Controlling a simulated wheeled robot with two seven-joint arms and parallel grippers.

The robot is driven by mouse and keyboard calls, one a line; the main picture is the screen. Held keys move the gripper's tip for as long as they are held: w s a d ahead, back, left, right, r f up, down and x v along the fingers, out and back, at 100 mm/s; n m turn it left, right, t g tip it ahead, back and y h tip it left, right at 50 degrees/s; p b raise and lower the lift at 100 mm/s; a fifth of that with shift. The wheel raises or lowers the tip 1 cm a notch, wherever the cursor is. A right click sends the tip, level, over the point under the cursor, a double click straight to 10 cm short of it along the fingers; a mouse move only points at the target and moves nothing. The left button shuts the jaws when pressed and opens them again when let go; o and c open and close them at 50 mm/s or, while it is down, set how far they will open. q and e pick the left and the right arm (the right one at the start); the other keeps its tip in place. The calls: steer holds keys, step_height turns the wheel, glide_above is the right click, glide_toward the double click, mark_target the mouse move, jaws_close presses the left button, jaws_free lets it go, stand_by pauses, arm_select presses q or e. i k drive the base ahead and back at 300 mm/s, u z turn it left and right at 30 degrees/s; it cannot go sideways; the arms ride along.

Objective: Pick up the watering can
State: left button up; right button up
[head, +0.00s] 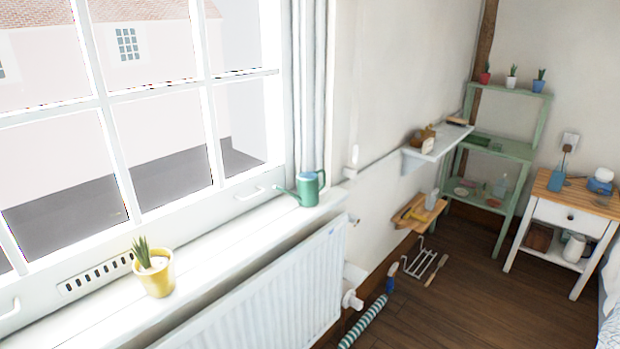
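A green watering can (308,188) stands upright at the far right end of the white windowsill (210,250). Its spout points left, toward the window, and its handle is on the right. Neither of my grippers shows in the head view.
A yellow pot with a spiky plant (155,277) stands nearer on the sill. A white radiator (285,300) is below it. Beyond are a white wall shelf (438,143), a green shelf unit (508,150) and a bedside table (568,205). A striped roll (363,322) lies on the wooden floor, which has open room at right.

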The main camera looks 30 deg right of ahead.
mark_target(308, 189)
steer(key=z, duration=1.7)
steer(key=i, duration=2.05)
steer(key=u, duration=2.75)
